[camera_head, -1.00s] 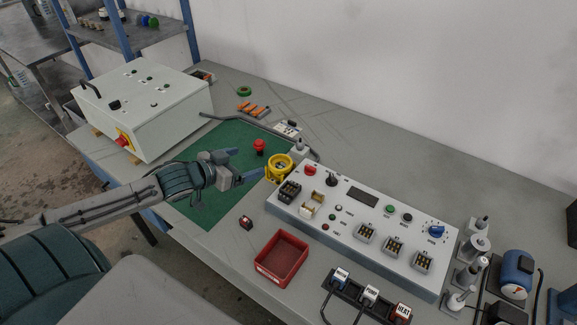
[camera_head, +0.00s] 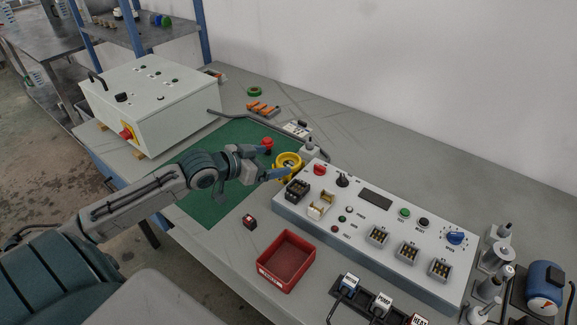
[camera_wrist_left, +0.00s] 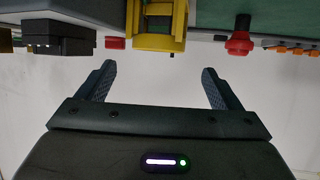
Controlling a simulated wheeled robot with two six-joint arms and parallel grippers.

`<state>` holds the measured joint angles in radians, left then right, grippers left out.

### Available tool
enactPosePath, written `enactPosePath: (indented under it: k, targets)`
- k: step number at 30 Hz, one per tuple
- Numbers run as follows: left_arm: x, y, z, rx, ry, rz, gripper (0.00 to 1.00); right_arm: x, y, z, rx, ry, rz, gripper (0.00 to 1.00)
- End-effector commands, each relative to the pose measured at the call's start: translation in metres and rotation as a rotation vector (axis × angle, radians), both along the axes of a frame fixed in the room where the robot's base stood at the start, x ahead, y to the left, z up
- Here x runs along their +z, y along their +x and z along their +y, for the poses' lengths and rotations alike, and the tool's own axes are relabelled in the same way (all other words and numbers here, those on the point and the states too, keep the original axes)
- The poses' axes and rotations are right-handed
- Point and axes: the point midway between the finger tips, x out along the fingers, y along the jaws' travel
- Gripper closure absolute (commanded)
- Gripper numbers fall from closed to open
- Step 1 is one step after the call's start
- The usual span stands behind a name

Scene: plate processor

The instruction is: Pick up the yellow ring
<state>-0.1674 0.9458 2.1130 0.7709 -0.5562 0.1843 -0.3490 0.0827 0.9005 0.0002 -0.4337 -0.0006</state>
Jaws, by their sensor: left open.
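The yellow ring (camera_head: 289,158) stands on the bench at the right edge of the green mat, beside the left end of the control panel. My left gripper (camera_head: 273,162) is open, with its blue-grey fingers just left of the ring in the head view. One finger overlaps the ring's lower edge there; I cannot tell whether it touches. In the left wrist view the yellow ring (camera_wrist_left: 158,42) shows upside down at the top, beyond the gap between the open fingers (camera_wrist_left: 158,75). Nothing is between the fingers. My right gripper is out of view.
A red button (camera_head: 267,144) stands just behind the gripper. The control panel (camera_head: 335,213) with switches and sockets is close on the right. The green mat (camera_head: 205,207) is mostly clear.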

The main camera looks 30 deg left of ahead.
Motion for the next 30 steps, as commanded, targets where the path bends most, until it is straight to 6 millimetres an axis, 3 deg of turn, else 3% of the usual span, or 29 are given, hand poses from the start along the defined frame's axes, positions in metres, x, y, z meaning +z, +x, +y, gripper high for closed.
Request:
enactPosePath:
  k: [21,30]
  targets:
    - [-0.025,0.041,-0.017,0.001,-0.002,0.000,0.13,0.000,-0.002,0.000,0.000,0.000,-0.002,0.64]
    - [-0.027,0.043,-0.018,0.000,0.001,0.001,0.13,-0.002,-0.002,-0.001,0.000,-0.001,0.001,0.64]
